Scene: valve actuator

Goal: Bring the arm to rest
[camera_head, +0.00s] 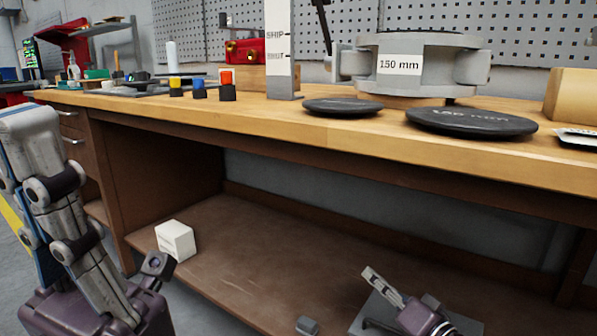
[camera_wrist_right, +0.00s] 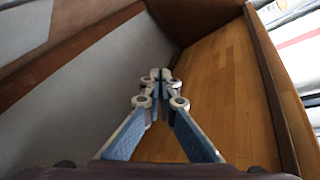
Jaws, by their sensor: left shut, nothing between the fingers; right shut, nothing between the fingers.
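My left gripper (camera_head: 30,120) is large at the left edge of the head view, in front of the bench, with its grey fingers pointing up. It is shut and empty. My right gripper (camera_head: 371,276) is low in the head view, in front of the lower shelf, with only its tip and purple body showing. In the right wrist view its two fingers (camera_wrist_right: 160,76) meet at the tips with nothing between them. Neither gripper appears to hold anything.
The wooden workbench (camera_head: 300,125) carries a grey ring body marked 150 mm (camera_head: 432,64), two dark discs (camera_head: 470,121) (camera_head: 342,106), a white upright sign (camera_head: 279,50) and small coloured blocks (camera_head: 199,92). A white box (camera_head: 176,240) sits on the lower shelf (camera_head: 262,235).

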